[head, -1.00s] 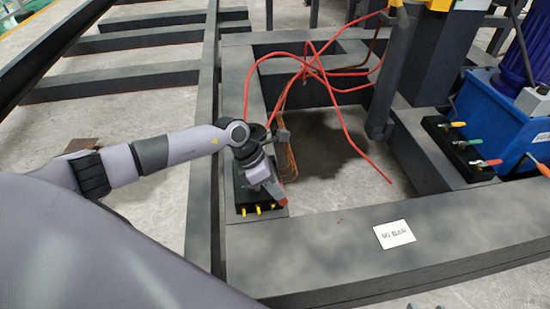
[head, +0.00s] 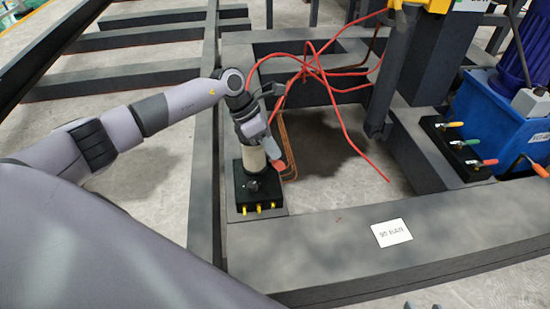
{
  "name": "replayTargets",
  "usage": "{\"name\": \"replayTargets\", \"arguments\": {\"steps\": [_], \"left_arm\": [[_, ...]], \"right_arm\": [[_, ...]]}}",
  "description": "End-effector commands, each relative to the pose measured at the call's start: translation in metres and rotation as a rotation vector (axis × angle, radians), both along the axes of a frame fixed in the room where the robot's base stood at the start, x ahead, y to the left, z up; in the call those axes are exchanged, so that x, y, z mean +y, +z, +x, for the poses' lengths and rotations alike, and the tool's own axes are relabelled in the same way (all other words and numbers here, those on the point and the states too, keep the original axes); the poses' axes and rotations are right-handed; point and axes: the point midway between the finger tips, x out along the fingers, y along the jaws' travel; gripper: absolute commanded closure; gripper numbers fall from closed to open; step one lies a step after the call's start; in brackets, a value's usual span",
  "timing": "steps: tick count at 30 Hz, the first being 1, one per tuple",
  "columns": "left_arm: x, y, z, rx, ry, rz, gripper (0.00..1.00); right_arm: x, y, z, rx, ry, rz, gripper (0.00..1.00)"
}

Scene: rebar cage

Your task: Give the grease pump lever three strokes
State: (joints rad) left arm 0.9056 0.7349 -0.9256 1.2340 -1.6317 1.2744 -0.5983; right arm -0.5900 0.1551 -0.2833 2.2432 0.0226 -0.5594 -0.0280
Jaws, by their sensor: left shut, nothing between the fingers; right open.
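The grease pump, a black box base with a pale cylinder (head: 252,160) on it and yellow fittings at its front, stands on the dark frame in the head view. A red grip (head: 277,164), apparently the end of the pump lever, shows at the right of the cylinder. My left gripper (head: 262,142) is over the top of the pump, shut and empty, close by the red grip; I cannot tell whether they touch. My wrist hides part of the pump and lever. My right gripper (head: 422,305) barely shows at the bottom edge, its fingertips apart.
Red hoses (head: 325,75) loop behind and to the right of the pump. A blue unit (head: 497,115) with coloured valve handles stands on the right. A white label (head: 391,233) lies on the front beam.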

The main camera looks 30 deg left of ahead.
Motion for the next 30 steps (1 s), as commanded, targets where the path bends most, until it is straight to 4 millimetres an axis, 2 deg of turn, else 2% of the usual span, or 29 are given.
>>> {"name": "replayTargets", "arguments": {"steps": [14, 30], "left_arm": [[-0.001, 0.0, 0.0, 0.0, 0.0, -0.001, 1.0], [-0.006, -0.01, -0.008, -0.001, 0.0, -0.001, 1.0]], "right_arm": [[-0.001, 0.001, 0.001, -0.007, -0.001, -0.001, 0.57], [-0.001, 0.002, 0.002, -0.008, -0.001, -0.002, 0.57]]}}
